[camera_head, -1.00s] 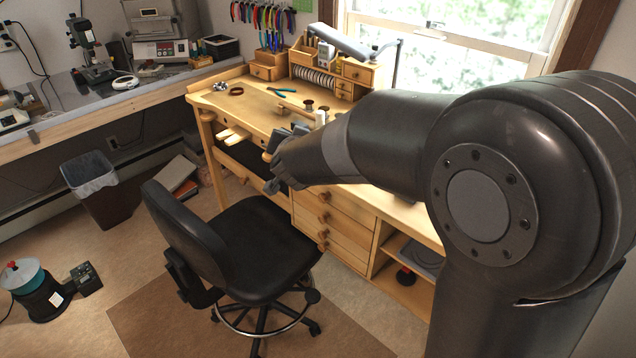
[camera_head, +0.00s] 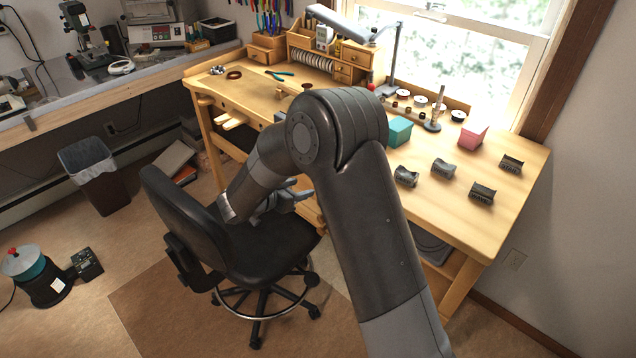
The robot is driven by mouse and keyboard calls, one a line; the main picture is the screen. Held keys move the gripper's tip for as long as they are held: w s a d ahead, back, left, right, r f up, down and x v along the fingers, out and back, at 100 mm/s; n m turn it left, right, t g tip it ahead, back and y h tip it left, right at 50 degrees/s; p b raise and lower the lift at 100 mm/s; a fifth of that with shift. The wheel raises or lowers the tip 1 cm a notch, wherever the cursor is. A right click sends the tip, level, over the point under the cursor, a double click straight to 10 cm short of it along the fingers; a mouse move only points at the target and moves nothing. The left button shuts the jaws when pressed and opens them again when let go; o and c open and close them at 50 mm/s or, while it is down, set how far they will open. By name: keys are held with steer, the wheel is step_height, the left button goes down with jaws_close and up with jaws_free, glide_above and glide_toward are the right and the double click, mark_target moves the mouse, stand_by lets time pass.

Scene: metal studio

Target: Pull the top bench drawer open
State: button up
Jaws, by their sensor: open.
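The wooden bench (camera_head: 238,88) stands along the back wall under the window. Its drawer stack is almost wholly hidden behind my arm; only a narrow strip of wood (camera_head: 309,214) shows beside my gripper. I cannot make out the top drawer or its knob. My gripper (camera_head: 303,193) is low in front of the bench, above the chair seat, with its fingers toward the drawer side. It is open and holds nothing that I can see. Whether it touches a knob is hidden.
A black swivel chair (camera_head: 265,245) stands close in front of the bench, its seat below my gripper. A waste bin (camera_head: 98,180) and a teal-topped machine (camera_head: 40,280) are at the left. The bench top holds a teal box (camera_head: 399,132), a pink box (camera_head: 473,136) and small metal pieces.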

steer(key=x, duration=0.9)
steer(key=shift+r, duration=0.1)
steer(key=shift+c, duration=0.3)
jaws_close()
